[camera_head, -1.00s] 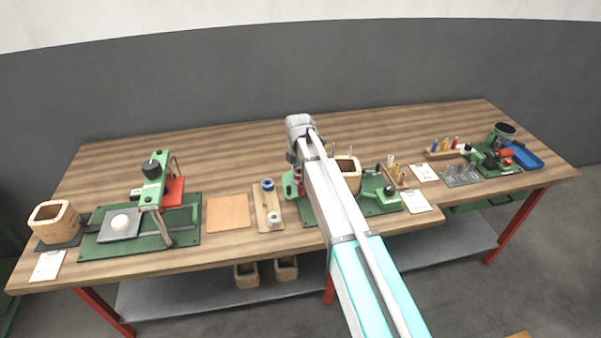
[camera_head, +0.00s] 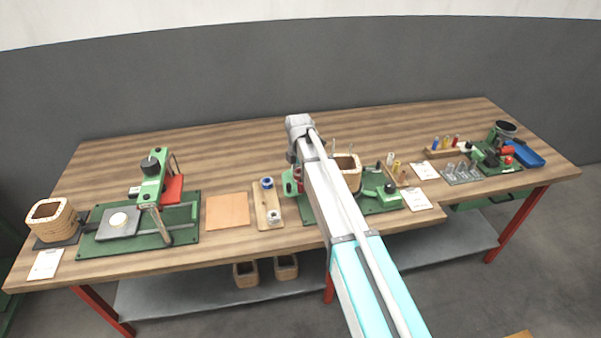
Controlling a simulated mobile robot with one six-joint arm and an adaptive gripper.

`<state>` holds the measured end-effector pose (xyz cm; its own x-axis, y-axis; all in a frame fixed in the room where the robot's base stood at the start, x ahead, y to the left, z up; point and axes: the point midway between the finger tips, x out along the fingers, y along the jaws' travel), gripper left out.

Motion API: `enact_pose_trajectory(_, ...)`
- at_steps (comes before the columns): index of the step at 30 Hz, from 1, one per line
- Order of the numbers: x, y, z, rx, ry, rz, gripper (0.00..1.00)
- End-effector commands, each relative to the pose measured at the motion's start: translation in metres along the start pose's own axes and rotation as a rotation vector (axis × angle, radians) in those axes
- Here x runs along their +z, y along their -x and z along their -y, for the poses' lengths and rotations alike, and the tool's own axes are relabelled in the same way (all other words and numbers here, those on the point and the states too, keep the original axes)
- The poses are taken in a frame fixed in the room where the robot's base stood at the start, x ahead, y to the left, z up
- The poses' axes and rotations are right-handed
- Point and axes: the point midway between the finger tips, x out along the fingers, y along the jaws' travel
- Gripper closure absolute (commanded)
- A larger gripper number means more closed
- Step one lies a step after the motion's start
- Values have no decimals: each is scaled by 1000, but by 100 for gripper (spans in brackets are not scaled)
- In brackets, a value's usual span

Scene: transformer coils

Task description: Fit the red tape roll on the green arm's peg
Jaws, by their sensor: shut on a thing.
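My gripper (camera_head: 293,157) is only partly in view, beside my wrist at the middle of the bench; my arm covers much of it. It points down over the left part of the middle green fixture. A small patch of the red tape roll (camera_head: 299,175) shows just below it, held in the jaws. The green arm (camera_head: 289,184) stands at the fixture's left end, close beside and below the roll. Its peg is hidden, and I cannot tell whether the roll touches it.
A wound coil (camera_head: 349,170) stands on the fixture, partly behind my arm. The bench behind is clear.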

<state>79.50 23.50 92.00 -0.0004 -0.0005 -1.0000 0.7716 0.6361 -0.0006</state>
Motion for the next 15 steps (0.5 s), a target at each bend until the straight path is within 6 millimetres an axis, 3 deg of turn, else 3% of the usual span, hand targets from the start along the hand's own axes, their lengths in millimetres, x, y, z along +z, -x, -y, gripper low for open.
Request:
enact_pose_trajectory(1,0,0,0,0,0,0,37)
enact_pose_trajectory(7,0,0,0,0,0,0,1)
enact_pose_trajectory(15,0,0,0,0,0,0,1)
